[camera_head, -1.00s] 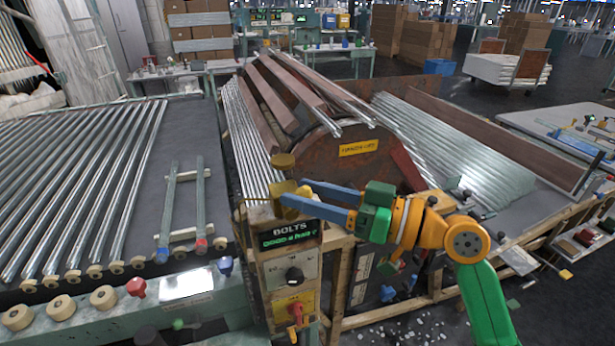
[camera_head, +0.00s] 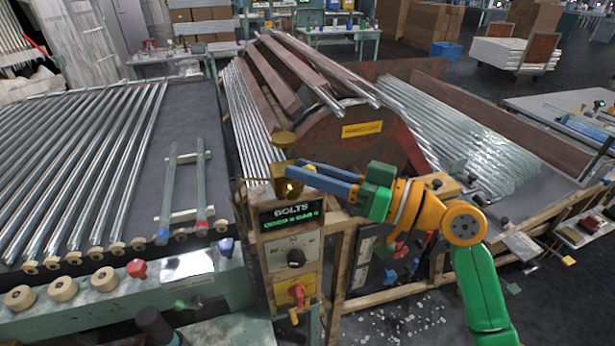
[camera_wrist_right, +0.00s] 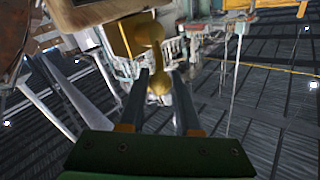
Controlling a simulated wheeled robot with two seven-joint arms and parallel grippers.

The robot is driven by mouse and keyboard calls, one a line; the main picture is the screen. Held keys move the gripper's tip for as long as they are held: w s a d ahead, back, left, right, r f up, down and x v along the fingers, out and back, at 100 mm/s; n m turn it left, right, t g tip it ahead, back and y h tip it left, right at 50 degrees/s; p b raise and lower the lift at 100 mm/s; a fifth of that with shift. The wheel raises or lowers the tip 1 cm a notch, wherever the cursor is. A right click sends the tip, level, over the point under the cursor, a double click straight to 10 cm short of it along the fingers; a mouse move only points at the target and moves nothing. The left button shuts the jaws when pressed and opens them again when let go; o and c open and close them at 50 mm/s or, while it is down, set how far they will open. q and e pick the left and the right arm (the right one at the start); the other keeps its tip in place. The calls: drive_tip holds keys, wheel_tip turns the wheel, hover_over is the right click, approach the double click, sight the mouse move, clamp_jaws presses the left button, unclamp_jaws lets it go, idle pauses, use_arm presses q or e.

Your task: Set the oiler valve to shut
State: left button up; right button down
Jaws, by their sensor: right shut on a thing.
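The brass oiler valve (camera_head: 282,188) is on the machine behind the bolts display, with a round brass cap (camera_head: 284,139) above it. In the right wrist view its gold block (camera_wrist_right: 126,42) and a knobbed lever (camera_wrist_right: 157,58) show. My right gripper (camera_head: 296,174) reaches in from the right, with its blue fingers at the valve. Its fingers are shut on the lever, whose rounded end lies between the fingertips in the wrist view. The fingers partly cover the valve in the head view, so the lever's exact angle is hard to read.
The bolts display panel (camera_head: 291,214) sits just below the valve, with a black knob (camera_head: 296,258) and a red switch (camera_head: 297,292) under it. A rusty drum housing (camera_head: 375,145) stands close behind my right gripper.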

drive_tip(key=shift+w+d+f+m+t+b, duration=0.15)
drive_tip(key=shift+d+f+m+t+b, duration=0.5)
drive_tip(key=shift+m+t+b, duration=1.95)
drive_tip(key=shift+w+d+f+m+t+b, duration=0.25)
drive_tip(key=shift+f+m+t+b, duration=0.65)
drive_tip(key=shift+m+t+b, duration=1.4)
drive_tip(key=shift+w+d+f+m+t+b, duration=0.1)
drive_tip(key=shift+d+f+m+t+b, duration=0.6)
drive_tip(key=shift+m+t+b, duration=1.7)
drive_tip(key=m+g, duration=0.1)
drive_tip(key=m, duration=0.2)
drive_tip(key=shift+a+f+h, duration=0.1)
drive_tip(key=shift+f+h, duration=0.05)
drive_tip(key=shift+h, duration=0.15)
drive_tip(key=c, duration=0.6)
unclamp_jaws()
drive_tip(key=b+v, duration=0.3)
drive_tip(key=v, duration=0.4)
drive_tip(key=shift+b, duration=0.3)
